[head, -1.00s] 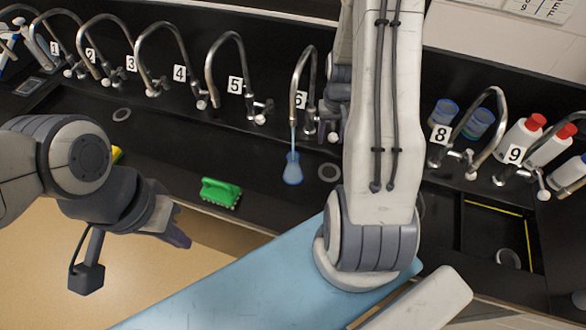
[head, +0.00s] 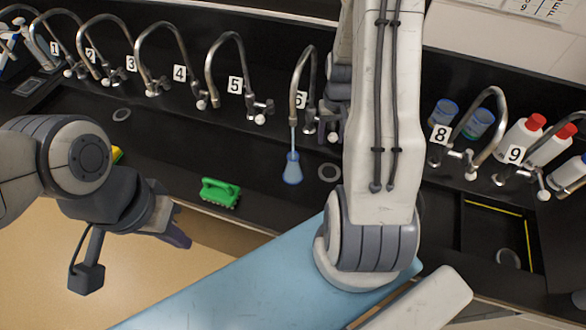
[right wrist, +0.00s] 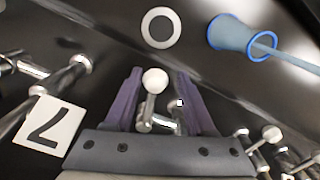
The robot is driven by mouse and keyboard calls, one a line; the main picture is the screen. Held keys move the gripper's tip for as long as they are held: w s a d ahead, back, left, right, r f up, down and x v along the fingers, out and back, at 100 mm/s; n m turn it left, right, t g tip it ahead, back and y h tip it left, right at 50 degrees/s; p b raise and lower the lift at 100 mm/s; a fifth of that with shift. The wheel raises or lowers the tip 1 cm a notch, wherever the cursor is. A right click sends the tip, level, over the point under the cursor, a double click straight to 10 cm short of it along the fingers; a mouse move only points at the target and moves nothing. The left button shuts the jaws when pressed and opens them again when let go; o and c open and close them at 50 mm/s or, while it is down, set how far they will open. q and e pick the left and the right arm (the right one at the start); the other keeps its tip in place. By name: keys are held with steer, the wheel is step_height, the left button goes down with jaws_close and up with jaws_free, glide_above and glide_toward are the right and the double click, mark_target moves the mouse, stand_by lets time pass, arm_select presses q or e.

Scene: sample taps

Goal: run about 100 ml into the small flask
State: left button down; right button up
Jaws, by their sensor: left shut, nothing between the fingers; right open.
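The small flask (head: 292,172) is blue and stands upright in the dark trough under the spout of tap 6 (head: 303,85). A thin pale-blue stream runs from that spout into its mouth. The flask and stream also show in the right wrist view (right wrist: 232,36); the fill level cannot be read. My right gripper (head: 334,128) is at tap 6's handle, partly hidden by my arm. In the right wrist view, its open fingers (right wrist: 158,88) stand either side of the white handle knob (right wrist: 155,80). My left gripper (head: 178,238) is shut and empty, in front of the bench.
A row of numbered taps lines the back. My right arm hides tap 7's area.

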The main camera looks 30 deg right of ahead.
steer(key=shift+a, duration=0.1)
stand_by(0.4)
steer(key=shift+w+a+r, duration=0.1)
steer(key=shift+w+a, duration=0.3)
step_height(320, 180, up, 7)
steer(key=p, duration=0.6)
stand_by(0.5)
